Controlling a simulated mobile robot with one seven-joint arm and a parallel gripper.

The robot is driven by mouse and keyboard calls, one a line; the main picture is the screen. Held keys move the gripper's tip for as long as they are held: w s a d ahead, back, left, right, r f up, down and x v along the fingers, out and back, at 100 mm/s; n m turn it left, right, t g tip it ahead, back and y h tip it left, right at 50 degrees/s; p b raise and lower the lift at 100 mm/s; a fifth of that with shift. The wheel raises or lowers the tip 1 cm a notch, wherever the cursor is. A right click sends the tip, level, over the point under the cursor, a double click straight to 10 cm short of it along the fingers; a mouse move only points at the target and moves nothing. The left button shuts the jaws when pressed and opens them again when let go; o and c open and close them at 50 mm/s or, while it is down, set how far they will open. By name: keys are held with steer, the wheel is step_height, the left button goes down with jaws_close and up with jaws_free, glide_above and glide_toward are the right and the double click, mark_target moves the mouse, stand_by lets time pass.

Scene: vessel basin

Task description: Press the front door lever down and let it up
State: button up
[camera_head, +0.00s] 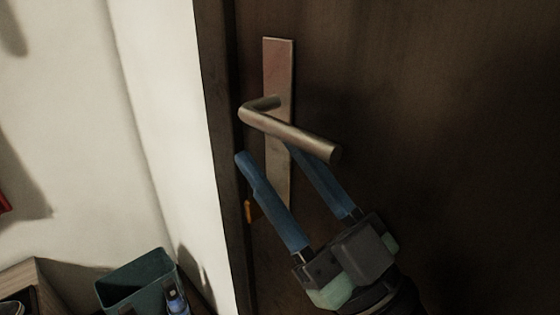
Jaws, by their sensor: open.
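The front door lever (290,132) is a metal handle on a tall metal backplate (279,65) fixed to a dark brown door (430,90). Its bar extends to the right and slants downward in the picture. My gripper (264,150) is open, with two blue fingers pointing up toward the lever. The left finger's tip is below the left end of the lever. The right finger's tip is hidden behind the lever bar. I cannot tell whether either finger touches the lever. Nothing shows between the fingers except the backplate and door.
A white wall (160,100) stands left of the door frame (222,120). At the lower left are a teal open bin (130,285), a small blue bottle (177,302) and a wooden box edge (25,272). A small orange item (248,211) is by the door edge. The door surface to the right is clear.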

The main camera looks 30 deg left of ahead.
steer(key=b+v, duration=0.1)
steer(key=v, duration=1.1)
steer(key=shift+d+f+b, duration=0.2)
steer(key=shift+d+b, duration=0.15)
steer(key=shift+s, duration=0.25)
